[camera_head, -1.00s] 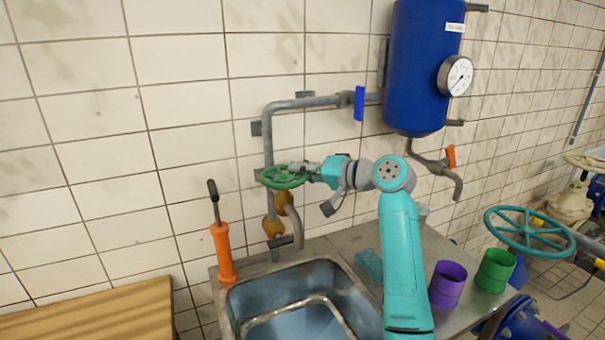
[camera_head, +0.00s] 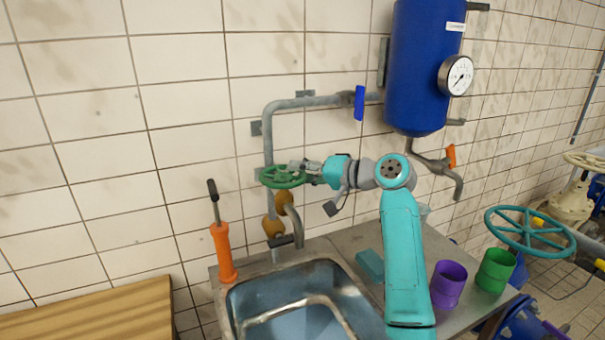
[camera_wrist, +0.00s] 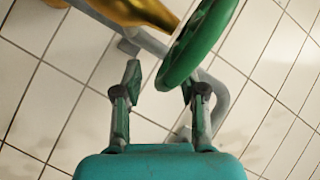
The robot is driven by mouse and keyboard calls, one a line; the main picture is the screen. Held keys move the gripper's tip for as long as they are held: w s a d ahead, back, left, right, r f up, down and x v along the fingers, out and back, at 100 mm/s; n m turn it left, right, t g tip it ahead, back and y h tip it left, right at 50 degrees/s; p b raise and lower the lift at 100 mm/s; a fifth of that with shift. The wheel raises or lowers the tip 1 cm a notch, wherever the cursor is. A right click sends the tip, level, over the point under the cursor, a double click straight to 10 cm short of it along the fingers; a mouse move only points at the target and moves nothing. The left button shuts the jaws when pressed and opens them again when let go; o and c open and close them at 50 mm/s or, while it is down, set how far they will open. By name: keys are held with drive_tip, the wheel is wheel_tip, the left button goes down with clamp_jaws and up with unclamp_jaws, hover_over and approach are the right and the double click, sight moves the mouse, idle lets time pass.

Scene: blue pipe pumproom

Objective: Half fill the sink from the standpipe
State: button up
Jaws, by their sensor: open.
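The green handwheel (camera_head: 283,177) sits on the grey standpipe (camera_head: 268,145) against the wall. My gripper (camera_head: 302,167) is at the wheel's right side. In the wrist view, my gripper (camera_wrist: 160,88) has its fingers apart, with the wheel's rim (camera_wrist: 195,45) at the right finger. Whether they touch is unclear.
An orange hand pump (camera_head: 222,250) stands left of the sink. Purple (camera_head: 447,284) and green (camera_head: 495,270) cups and a teal block (camera_head: 370,265) are on the counter at right. A blue tank (camera_head: 420,70) with a gauge hangs above. A wooden bench (camera_head: 90,315) is lower left.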

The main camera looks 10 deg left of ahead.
drive_tip(key=v, duration=1.2)
idle(3.1)
drive_tip(key=shift+a, duration=0.15)
drive_tip(key=shift+c, duration=0.2)
drive_tip(key=x, duration=1.2)
drive_tip(key=shift+w+r, duration=0.1)
drive_tip(key=shift+w, duration=0.15)
drive_tip(key=shift+a, duration=0.1)
